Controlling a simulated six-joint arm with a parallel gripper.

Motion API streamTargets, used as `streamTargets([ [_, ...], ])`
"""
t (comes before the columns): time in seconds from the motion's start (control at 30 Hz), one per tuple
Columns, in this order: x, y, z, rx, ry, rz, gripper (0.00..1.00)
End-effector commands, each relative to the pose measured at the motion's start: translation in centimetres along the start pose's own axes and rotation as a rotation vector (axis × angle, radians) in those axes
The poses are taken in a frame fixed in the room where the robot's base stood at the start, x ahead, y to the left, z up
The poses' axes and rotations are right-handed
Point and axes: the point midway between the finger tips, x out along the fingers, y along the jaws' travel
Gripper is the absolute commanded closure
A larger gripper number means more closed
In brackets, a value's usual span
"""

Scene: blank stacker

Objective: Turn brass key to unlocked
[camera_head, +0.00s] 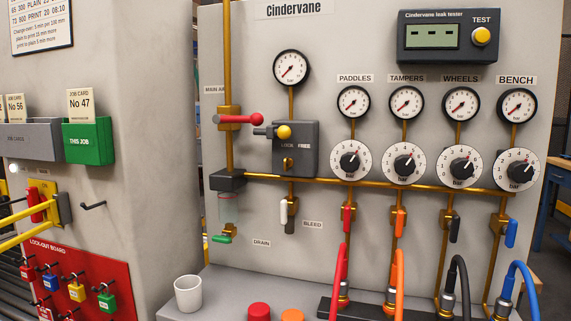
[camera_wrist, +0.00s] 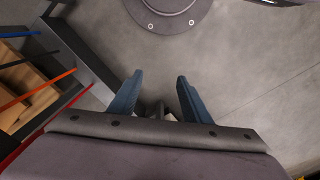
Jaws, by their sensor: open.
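A small brass piece that looks like the key (camera_head: 288,163) sits low on the front of a grey lock box (camera_head: 309,155) in the head view. The words above it are small and seem to read LOCK and FREE. I cannot tell which way the key points. A yellow knob (camera_head: 284,132) on a dark stem is above it. My gripper (camera_wrist: 160,76) shows only in the wrist view, with two blue fingers apart and nothing between them. It hangs over bare grey floor, away from the panel.
A red-handled valve (camera_head: 241,119) is just left of the lock box. A gauge (camera_head: 291,68) is above and a white bleed handle (camera_head: 284,211) below. Regulator dials, coloured handles and hoses fill the right. A white cup (camera_head: 188,294) stands on the ledge.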

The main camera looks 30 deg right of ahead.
Motion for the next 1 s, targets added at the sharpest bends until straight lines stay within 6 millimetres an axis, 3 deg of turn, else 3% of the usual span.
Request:
streamTargets([
  [0.8, -19.2, -2.5, 1.4, -0.062, -0.132, -0.017, 0.56],
  [0.9, -21.6, -3.6, 0.9, -0.037, -0.133, -0.043, 0.56],
  [1.0, -23.9, -5.0, -1.0, 0.009, -0.084, -0.080, 0.56],
])
